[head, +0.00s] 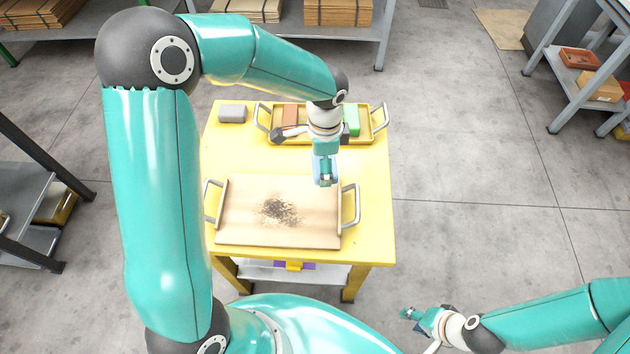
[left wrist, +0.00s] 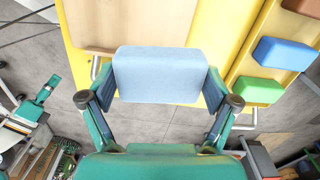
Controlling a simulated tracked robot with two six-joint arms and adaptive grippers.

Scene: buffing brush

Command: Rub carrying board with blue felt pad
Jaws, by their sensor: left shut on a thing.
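The carrying board (head: 312,232) is a pale wooden board with metal handles at both ends, lying flat on the yellow table. A patch of dark debris (head: 279,211) lies near its middle. My left gripper (head: 325,178) is over the table by the board's far right corner. It is shut on a pale blue pad (left wrist: 160,74), which spans between both fingers in the left wrist view. Part of the board (left wrist: 125,22) shows beyond the pad there. Whether the pad touches anything is unclear. My right gripper (head: 424,317) is away from the table at lower right, its jaw opening unclear.
A yellow tray (head: 380,118) with handles stands at the table's back. It holds a brown block (head: 290,116), a green block (head: 351,120) and a blue block (left wrist: 285,53). Shelves surround the open floor.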

